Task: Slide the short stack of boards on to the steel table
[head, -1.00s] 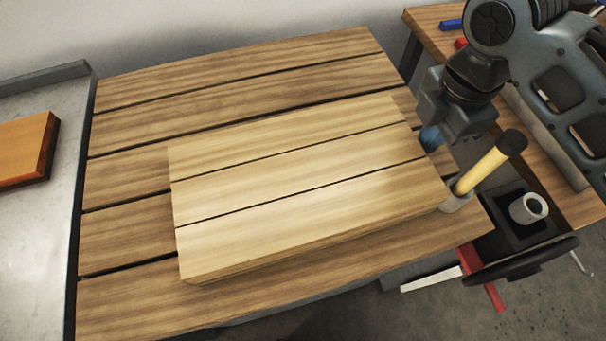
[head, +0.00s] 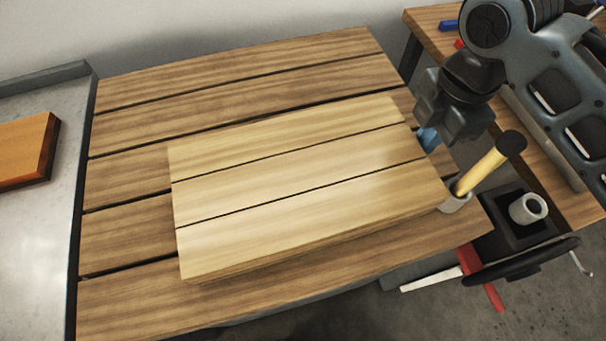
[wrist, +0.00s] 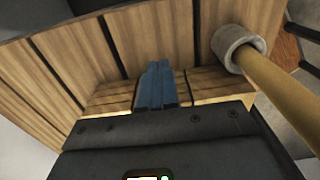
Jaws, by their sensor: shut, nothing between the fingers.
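The short stack of pale boards (head: 300,180) lies flat on a slatted wooden table (head: 130,305), set towards its right side. The steel table (head: 40,240) adjoins the wooden table on the left. My gripper (head: 429,139) is at the right end of the stack, pointing down, with its blue fingers shut and empty. The fingers are close against the stack's right end; whether they touch cannot be told. The wrist view shows the blue fingers (wrist: 156,85) together, in front of wooden slats; part of the view is blocked by the gripper body.
A yellow-handled tool (head: 483,172) stands in a grey cup at the wooden table's right edge, close to my gripper. An orange-brown board (head: 25,150) lies on the steel table. A wooden bench (head: 430,22) stands at the right. Bare slats lie left of the stack.

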